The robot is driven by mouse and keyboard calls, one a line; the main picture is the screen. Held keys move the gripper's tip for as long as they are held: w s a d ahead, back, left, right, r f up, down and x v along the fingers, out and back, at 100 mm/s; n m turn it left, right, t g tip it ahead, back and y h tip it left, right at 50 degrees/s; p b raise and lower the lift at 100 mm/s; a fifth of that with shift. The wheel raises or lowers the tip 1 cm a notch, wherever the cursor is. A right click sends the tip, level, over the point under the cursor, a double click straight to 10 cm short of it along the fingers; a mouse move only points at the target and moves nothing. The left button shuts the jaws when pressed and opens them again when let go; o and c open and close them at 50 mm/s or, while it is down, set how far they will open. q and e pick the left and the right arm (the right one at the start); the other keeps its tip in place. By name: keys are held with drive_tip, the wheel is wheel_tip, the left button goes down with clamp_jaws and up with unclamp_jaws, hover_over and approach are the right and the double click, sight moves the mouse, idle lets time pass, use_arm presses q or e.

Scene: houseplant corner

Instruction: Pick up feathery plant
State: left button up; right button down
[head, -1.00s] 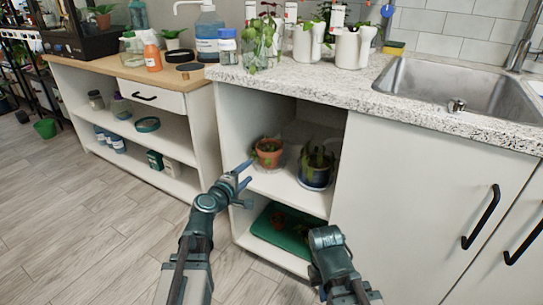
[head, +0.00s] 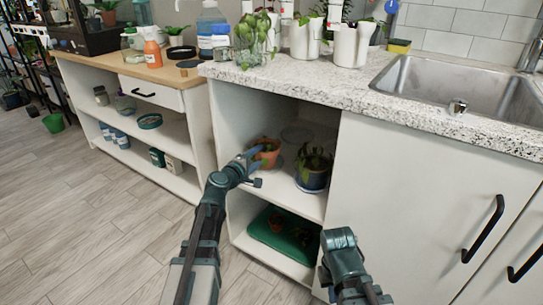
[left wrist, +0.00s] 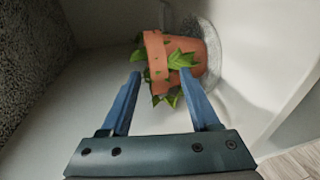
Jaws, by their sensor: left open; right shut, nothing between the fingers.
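A plant with pointed green leaves in a terracotta pot (head: 268,158) stands on the upper shelf of the open cabinet; the left wrist view shows the terracotta pot (left wrist: 206,57) close up, with leaves spilling over its side. I cannot tell for sure whether it is the feathery plant. My left gripper (head: 257,168) is open in front of this pot. In the left wrist view its fingers (left wrist: 161,76) point at the leaves, with nothing gripped. My right gripper (head: 328,272) is low in front of the cabinet, empty, its fingertips mostly hidden.
A plant in a dark blue pot (head: 312,172) stands close to the right on the same shelf, with a clear container behind. A green tray (head: 262,236) with small pots is on the lower shelf. The cabinet's side walls and the counter (head: 290,83) overhead bound the opening.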

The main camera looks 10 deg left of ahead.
use_arm(q)
drive_tip(key=shift+w, duration=0.1)
clamp_jaws()
idle(1.3)
